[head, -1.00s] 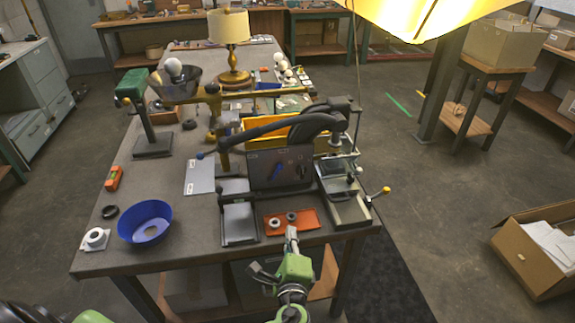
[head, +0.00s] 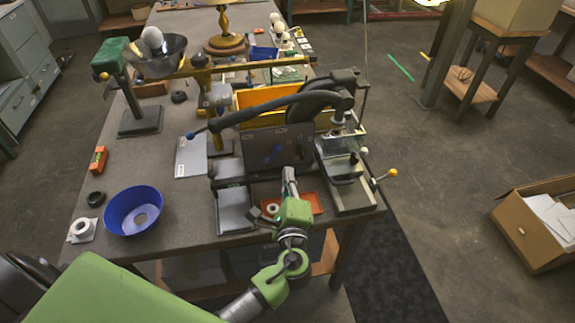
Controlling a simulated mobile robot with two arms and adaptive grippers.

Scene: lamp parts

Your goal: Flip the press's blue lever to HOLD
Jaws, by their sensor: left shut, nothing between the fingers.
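The press (head: 330,108) stands at the front right of the bench, with a dark curved arm. The panel's marks are too small to read, so I cannot tell which setting the lever points at. My right gripper is not in view.
An orange plate (head: 308,203) with small rings lies under my left gripper. A grey tray (head: 234,212) lies left of it, and a yellow-knobbed handle (head: 392,173) sticks out at right. A blue bowl (head: 134,211) stands at the left. A yellow bin (head: 250,98) stands behind the panel.

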